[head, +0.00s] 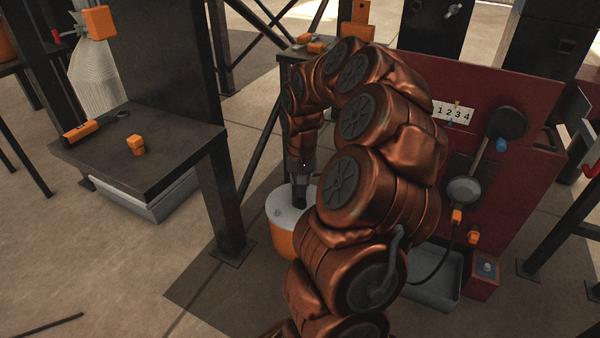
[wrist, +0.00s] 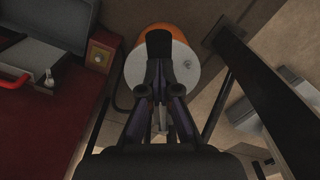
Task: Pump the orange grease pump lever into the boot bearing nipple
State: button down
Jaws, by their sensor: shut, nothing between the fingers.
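An orange drum (head: 284,238) with a pale grey round lid (head: 283,213) stands on the floor left of my arm; it looks like the grease pump. It also shows in the wrist view, with its lid (wrist: 195,68) behind my fingers. My gripper (head: 300,198) points down over the lid's right side. In the wrist view my gripper (wrist: 159,45) is shut and empty, its dark fingertips together in front of the lid. I cannot tell whether they touch it. The pump lever is not clearly visible and may be hidden by my gripper. I cannot make out the boot bearing nipple.
A dark table (head: 150,160) at left holds an orange-handled tool (head: 85,131) and a small orange part (head: 137,145). A red panel (head: 525,140) with a dial (head: 464,190) stands right of my arm. A grey bin (head: 436,275) and a red box (head: 484,280) sit below it.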

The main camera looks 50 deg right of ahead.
notch_tip(320, 180, up, 8)
jog(key=w+d+p, duration=0.2)
jog(key=p, duration=0.3)
jog(key=shift+w+d, duration=0.2)
dwell(0.3)
notch_tip(320, 180, up, 7)
jog(key=p, duration=0.3)
jog(key=shift+p, duration=0.35)
dwell(0.6)
